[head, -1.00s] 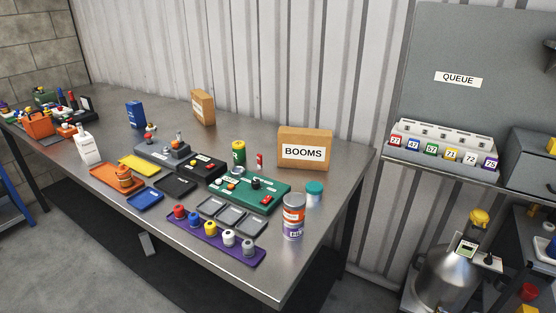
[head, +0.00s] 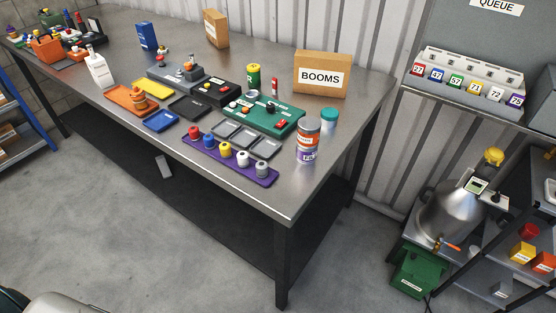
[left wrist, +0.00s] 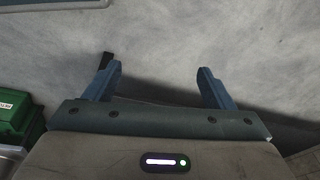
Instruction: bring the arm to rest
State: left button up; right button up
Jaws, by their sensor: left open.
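My left gripper (left wrist: 158,84) shows in the left wrist view with its two blue fingers spread apart. Neither gripper shows in the head view. A grey rounded shape at the bottom left of the head view seems to be part of my own body. My right gripper is out of view.
A long metal workbench (head: 330,160) holds trays, small parts and a BOOMS box (head: 321,75). Open concrete floor (head: 120,210) lies in front. A shelf with a metal vessel (head: 450,205) and a green box (head: 418,270) stand at the right. The green box also shows in the left wrist view (left wrist: 18,112).

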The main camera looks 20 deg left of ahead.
pick_arm(q)
jog(key=s+f+g, duration=0.1)
jog(key=s+f, duration=1.4)
jog(key=shift+s+a, duration=0.3)
jog(key=shift+a, duration=0.15)
